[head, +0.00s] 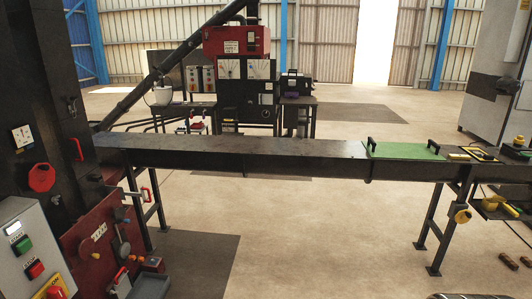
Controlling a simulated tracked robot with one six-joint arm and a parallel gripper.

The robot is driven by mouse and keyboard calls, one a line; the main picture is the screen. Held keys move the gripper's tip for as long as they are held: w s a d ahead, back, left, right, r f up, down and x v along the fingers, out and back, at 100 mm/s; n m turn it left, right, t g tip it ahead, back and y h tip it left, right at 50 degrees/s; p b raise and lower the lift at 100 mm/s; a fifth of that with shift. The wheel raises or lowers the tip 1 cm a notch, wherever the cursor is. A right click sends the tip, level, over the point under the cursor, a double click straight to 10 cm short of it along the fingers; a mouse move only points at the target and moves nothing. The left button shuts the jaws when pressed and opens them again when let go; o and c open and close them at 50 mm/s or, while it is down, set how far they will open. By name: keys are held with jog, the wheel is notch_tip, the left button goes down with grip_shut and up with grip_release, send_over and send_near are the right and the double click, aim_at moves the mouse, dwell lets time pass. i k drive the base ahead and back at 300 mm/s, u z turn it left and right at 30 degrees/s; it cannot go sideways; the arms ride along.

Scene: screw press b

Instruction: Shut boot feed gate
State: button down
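The dark elevator-like housing (50,100) stands at the left edge, with a red lower panel (98,238). At its right side, where the long dark trough (250,152) meets it, a short metal bar with a red-gripped handle (154,186) sticks out; this looks like the feed gate, but I cannot tell how far it is open. Another red handle (78,149) is higher on the housing. A lever with a red grip (120,275) is low on the red panel. My gripper is not in view.
A grey control box (30,245) with green and red buttons is at lower left. A grey tray (152,286) lies below the red panel. The trough on legs spans the view, with a green cover (402,151) at right. The floor in front is mostly clear.

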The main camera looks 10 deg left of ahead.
aim_at(109, 188)
jog(key=u, duration=0.1)
jog(key=i, duration=1.45)
jog(key=u, duration=0.35)
jog(key=i, duration=0.7)
jog(key=u, duration=0.6)
jog(key=i, duration=0.6)
jog(key=u, duration=0.85)
jog(key=i, duration=0.5)
jog(key=u, duration=0.8)
jog(key=i, duration=0.7)
jog(key=u, duration=0.3)
